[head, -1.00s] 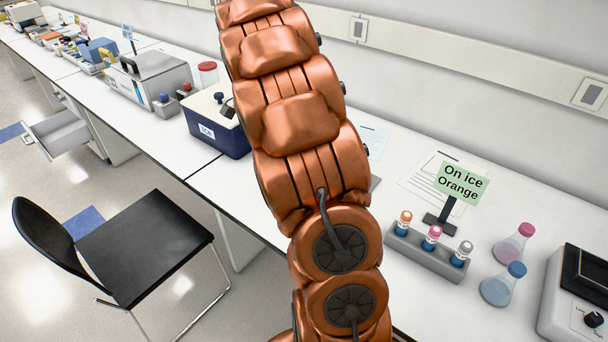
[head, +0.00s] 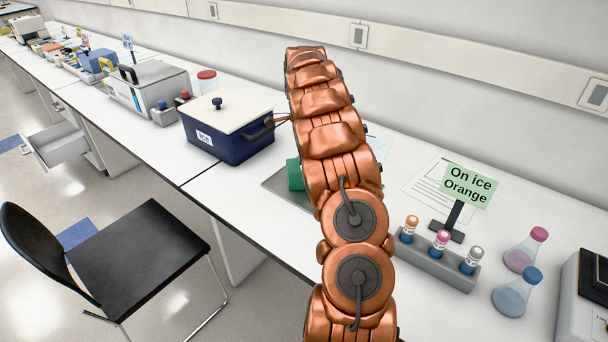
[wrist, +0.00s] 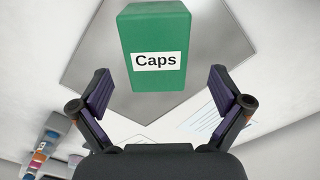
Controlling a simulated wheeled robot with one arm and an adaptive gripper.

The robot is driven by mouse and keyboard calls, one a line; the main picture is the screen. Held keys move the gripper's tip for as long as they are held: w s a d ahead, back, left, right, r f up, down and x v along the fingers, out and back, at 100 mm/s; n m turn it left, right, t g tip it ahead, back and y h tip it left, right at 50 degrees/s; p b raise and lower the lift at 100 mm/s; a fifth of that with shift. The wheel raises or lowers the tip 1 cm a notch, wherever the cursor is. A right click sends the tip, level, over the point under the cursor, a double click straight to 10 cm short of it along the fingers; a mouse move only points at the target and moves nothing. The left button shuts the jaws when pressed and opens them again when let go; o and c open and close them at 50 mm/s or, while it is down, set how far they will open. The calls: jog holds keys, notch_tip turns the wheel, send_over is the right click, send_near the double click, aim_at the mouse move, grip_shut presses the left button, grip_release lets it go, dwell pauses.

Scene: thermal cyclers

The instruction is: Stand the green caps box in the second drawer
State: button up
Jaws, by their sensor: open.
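The green caps box (wrist: 157,35), with a white "Caps" label, stands on a grey mat (wrist: 95,75) in the wrist view. In the head view a part of the green box (head: 295,174) shows beside my arm, the rest hidden behind it. My gripper (wrist: 167,85) is open and empty, its two fingers spread just short of the box, one toward each side. In the head view my arm hides the gripper. An open drawer (head: 57,147) sticks out under the bench at the far left. I cannot tell whether it is the second drawer.
A blue ice box (head: 230,148) with a white lid stands left of the mat. A grey rack of tubes (head: 437,263), an "On ice Orange" sign (head: 469,186) and flasks (head: 516,292) stand at right. A black chair (head: 140,250) stands on the floor before the bench.

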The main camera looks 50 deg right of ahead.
jog(key=shift+s+f+p, duration=0.2)
jog(key=shift+f+p, duration=0.2)
jog(key=shift+f, duration=1.1)
jog(key=shift+s+f+p, duration=0.2)
jog(key=shift+f+p, duration=0.2)
jog(key=shift+f, duration=1.05)
jog(key=c, duration=1.3)
jog(key=shift+d+r, duration=0.1)
jog(key=shift+r, duration=0.05)
jog(key=shift+r+b, duration=0.7)
jog(key=shift+r, duration=0.95)
jog(key=a+b, duration=0.1)
jog(key=a, duration=0.4)
jog(key=s+a+r+b, duration=0.1)
jog(key=a, duration=0.4)
jog(key=s+a+b, duration=0.1)
jog(key=a, duration=0.5)
jog(key=shift+s+r, duration=0.1)
jog(key=shift+r, duration=0.1)
